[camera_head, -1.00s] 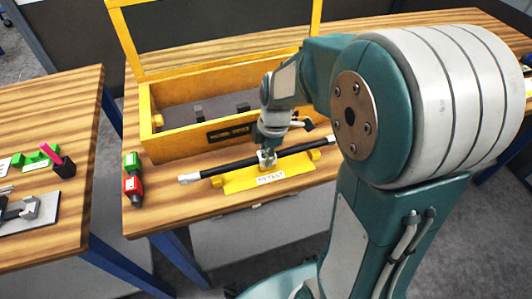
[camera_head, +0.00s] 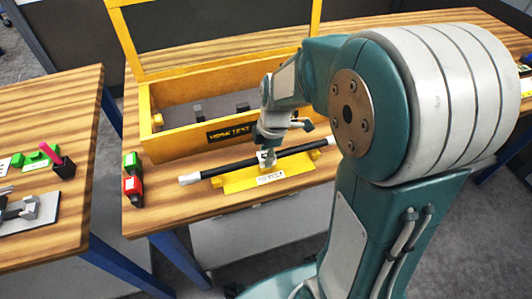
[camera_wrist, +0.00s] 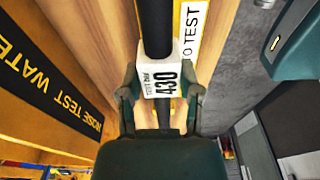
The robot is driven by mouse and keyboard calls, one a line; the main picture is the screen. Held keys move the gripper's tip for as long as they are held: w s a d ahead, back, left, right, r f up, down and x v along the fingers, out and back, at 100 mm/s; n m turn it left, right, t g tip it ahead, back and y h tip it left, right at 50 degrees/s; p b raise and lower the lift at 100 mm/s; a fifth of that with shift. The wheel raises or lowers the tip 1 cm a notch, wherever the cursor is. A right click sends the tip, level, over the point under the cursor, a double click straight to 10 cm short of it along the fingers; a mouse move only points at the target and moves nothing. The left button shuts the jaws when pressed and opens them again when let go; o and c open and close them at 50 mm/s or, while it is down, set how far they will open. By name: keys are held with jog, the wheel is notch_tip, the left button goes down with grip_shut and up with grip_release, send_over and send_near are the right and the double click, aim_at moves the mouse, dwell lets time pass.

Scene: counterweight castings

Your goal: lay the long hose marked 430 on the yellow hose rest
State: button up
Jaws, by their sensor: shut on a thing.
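A yellow open box (camera_head: 180,144) labelled for a test stands just behind the rest, its lid frame raised. A second table (camera_head: 60,130) with small parts stands further left, across a gap.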

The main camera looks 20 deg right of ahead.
jog(key=shift+f, duration=0.4)
jog(key=o, duration=1.2)
jog(key=shift+c, duration=0.2)
jog(key=shift+r, duration=3.5)
jog(key=s+r+m+t+h, duration=0.1)
jog(key=s+r+m+t, duration=0.4)
jog(key=s+m, duration=0.9)
notch_tip(320, 180, up, 4)
jog(key=m, duration=0.4)
jog(key=shift+f+t+h, duration=0.15)
jog(key=shift+t+h, duration=0.25)
